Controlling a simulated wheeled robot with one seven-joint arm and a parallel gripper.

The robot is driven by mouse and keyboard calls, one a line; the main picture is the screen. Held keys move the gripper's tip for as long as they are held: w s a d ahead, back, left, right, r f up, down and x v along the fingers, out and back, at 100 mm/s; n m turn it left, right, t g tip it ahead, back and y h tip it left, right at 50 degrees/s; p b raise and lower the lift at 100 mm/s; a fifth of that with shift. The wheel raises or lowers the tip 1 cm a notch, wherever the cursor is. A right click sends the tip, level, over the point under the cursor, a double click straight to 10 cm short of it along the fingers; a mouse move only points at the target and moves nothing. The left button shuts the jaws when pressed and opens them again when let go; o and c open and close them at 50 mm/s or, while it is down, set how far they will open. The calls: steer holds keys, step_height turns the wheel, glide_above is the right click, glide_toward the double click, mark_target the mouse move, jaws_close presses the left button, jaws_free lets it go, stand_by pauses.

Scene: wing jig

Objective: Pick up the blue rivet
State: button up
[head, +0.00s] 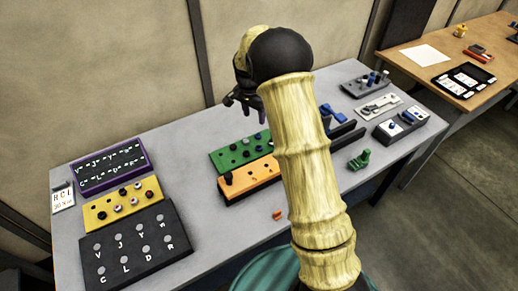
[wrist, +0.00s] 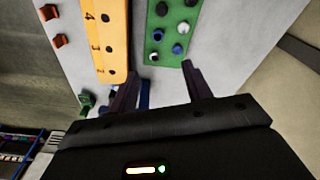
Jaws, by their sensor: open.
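A green block (head: 222,161) stands on the grey table and holds several small rivets in dark, white and blue. It also shows at the top of the wrist view (wrist: 168,20). There, a blue rivet (wrist: 177,48) sits in the block near its close end, by a white rivet (wrist: 183,27). My gripper (wrist: 160,82) is open and empty, with its two dark fingers apart below the block's near end in the picture. In the head view my gripper (head: 244,100) hangs above the table, behind the green block. My arm hides part of the table middle.
An orange block (head: 262,173) lies alongside the green block. Yellow (head: 104,214), purple (head: 108,167) and black lettered (head: 133,247) panels stand at left. A green part (head: 359,160) and grey fixtures (head: 365,85) are at right. A small orange piece (head: 278,214) lies near the front.

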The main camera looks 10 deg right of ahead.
steer(key=p, duration=0.4)
glide_above(259, 147)
steer(key=f, duration=1.2)
steer(key=shift+a, duration=0.4)
steer(key=shift+f, duration=0.1)
steer(key=shift+s+d+f+p, duration=0.1)
steer(key=shift+f+p, duration=0.35)
steer(key=shift+p, duration=0.35)
steer(key=shift+d+f+p, duration=0.15)
steer(key=shift+f+p, duration=0.4)
steer(key=shift+f, duration=0.5)
steer(key=shift+d+f+p, duration=0.1)
steer(key=shift+f+p, duration=0.4)
steer(key=shift+f, duration=0.55)
steer(key=c, duration=1)
